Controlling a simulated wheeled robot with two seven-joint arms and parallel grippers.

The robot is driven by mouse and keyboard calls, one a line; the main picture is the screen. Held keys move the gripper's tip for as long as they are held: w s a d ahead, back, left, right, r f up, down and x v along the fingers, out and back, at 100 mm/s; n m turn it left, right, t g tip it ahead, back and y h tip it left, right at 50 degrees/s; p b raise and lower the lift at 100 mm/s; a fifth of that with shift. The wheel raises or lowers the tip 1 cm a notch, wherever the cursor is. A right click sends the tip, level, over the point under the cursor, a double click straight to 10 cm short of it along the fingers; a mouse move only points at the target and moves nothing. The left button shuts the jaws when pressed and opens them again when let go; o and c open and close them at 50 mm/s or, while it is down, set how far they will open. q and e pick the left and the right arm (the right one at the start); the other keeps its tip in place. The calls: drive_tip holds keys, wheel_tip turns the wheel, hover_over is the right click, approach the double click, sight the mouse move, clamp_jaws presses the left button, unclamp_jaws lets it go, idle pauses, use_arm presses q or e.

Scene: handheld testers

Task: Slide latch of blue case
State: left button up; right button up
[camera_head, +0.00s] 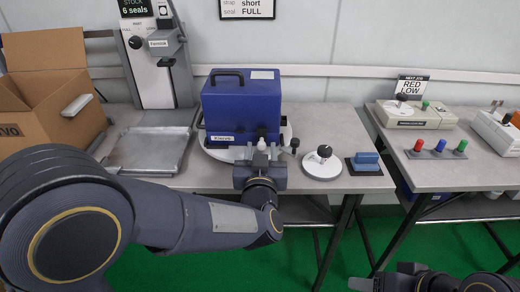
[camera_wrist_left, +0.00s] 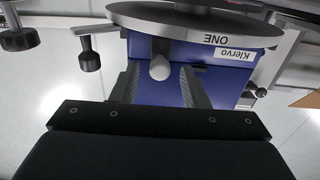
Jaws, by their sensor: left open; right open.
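The blue case (camera_head: 240,108) stands upright on a round white turntable (camera_head: 222,154) on the grey table, with a dark handle on top. In the left wrist view the case (camera_wrist_left: 222,72) appears upside down above my gripper. A small white knob (camera_head: 261,144) shows at the case's lower front; it also shows in the left wrist view (camera_wrist_left: 160,68). My left gripper (camera_head: 260,158) is open in front of the case. Its fingers (camera_wrist_left: 158,88) appear either side of the knob, with no clear contact. My right gripper (camera_head: 362,284) is open and empty, low at the right.
A metal tray (camera_head: 148,150) and cardboard box (camera_head: 40,85) are at the left. A black-knobbed white disc (camera_head: 321,168) and blue block (camera_head: 366,162) sit right of the case. A second table (camera_head: 450,178) with testers stands further right, beyond a gap.

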use_arm(q)
drive_tip(key=shift+w, duration=1.2)
clamp_jaws()
